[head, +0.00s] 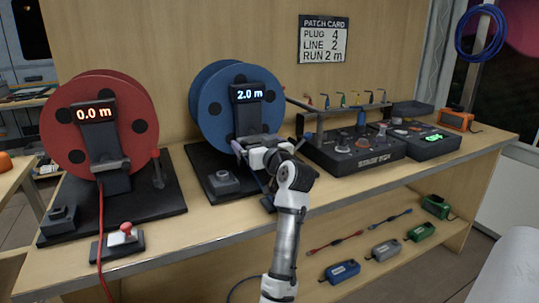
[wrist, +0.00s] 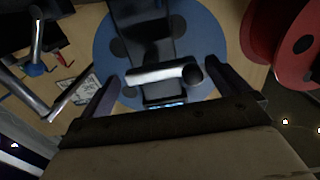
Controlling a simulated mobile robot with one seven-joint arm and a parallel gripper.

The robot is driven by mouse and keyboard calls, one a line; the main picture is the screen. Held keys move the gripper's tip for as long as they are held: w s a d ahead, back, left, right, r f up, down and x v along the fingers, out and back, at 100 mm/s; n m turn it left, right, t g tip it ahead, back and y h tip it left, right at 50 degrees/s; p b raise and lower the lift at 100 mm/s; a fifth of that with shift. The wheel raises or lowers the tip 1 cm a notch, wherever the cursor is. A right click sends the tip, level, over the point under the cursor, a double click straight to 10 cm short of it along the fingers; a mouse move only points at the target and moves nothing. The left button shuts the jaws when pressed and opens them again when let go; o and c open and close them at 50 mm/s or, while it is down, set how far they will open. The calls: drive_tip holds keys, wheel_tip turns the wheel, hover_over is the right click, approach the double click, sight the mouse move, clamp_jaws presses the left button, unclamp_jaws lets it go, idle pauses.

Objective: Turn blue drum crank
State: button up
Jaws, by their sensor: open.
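The blue drum (head: 222,95) stands on a dark base at the middle of the bench, its display (head: 248,93) reading 2.0 m. My gripper (head: 243,147) is in front of the drum's dark stand, below the display. In the wrist view the picture is turned over, and the blue drum (wrist: 212,45) lies behind my open gripper (wrist: 157,76). A pale bar with a dark round knob (wrist: 191,74), which looks like the blue drum's crank, lies across the space between the fingers. I cannot tell whether they touch it. In the head view my gripper and wrist hide the crank.
The red drum (head: 95,135) stands at left, reading 0.0 m, with a red-knobbed lever box (head: 117,243) before it. A stage box (head: 355,152) with plugs is right of my wrist. A patch card (head: 325,39) reads PLUG 4, LINE 2, RUN 2 m.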

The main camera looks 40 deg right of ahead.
drive_tip(key=v, duration=1)
drive_tip(key=shift+s, duration=0.4)
